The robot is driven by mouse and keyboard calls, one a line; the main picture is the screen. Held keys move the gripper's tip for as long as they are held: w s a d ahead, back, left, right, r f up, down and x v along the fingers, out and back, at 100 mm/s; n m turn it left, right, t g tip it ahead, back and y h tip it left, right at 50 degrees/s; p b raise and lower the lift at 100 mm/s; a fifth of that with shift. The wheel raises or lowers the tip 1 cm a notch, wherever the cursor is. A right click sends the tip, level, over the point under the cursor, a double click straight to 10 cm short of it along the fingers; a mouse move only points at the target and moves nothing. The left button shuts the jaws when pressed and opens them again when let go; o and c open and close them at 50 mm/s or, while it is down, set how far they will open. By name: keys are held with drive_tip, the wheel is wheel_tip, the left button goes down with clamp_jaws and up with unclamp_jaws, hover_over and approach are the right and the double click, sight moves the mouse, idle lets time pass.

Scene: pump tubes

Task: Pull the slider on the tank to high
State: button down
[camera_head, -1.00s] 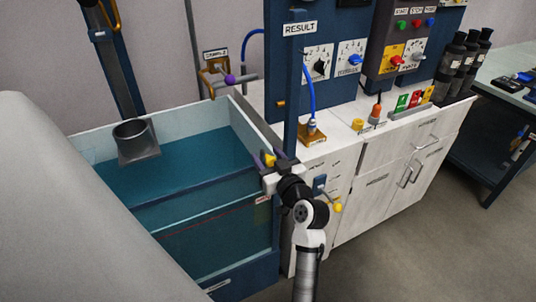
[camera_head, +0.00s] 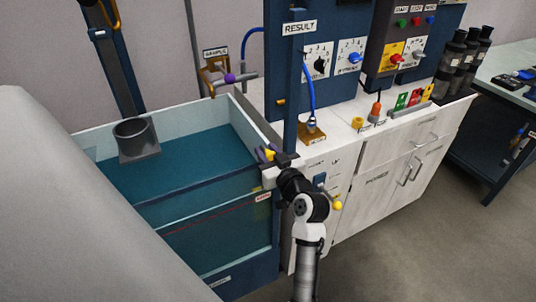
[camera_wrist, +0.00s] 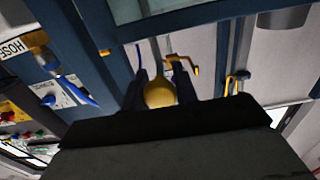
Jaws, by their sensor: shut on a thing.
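The tank (camera_head: 222,102) of blue-green water stands left of centre in the head view. The slider's yellow knob (camera_head: 270,154) is at the tank's right front corner, by the blue post. My gripper (camera_head: 266,154) is shut on this knob. In the wrist view the yellow knob (camera_wrist: 160,93) sits between the two dark fingers (camera_wrist: 160,90). The slider's track and scale are mostly hidden behind my gripper. A small label (camera_head: 263,196) shows on the tank below my gripper.
A yellow-knobbed lever (camera_head: 337,205) is close to my wrist. The floor at the right front is clear.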

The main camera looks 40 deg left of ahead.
wheel_tip(320, 180, up, 9)
drive_tip(key=p, duration=0.2)
drive_tip(key=shift+r+p, duration=0.15)
drive_tip(key=shift+p, duration=0.2)
drive_tip(key=c, duration=1.2)
unclamp_jaws()
drive_tip(key=shift+r, duration=0.1)
drive_tip(key=shift+c, duration=0.2)
drive_tip(key=shift+o, duration=0.7)
drive_tip(key=shift+d+f, duration=0.1)
drive_tip(key=shift+f, duration=0.1)
drive_tip(key=shift+s+d, duration=0.1)
drive_tip(key=shift+d, duration=0.15)
drive_tip(key=b+v, duration=0.4)
drive_tip(key=v, duration=0.9)
drive_tip(key=shift+b, duration=0.3)
drive_tip(key=shift+s, duration=0.15)
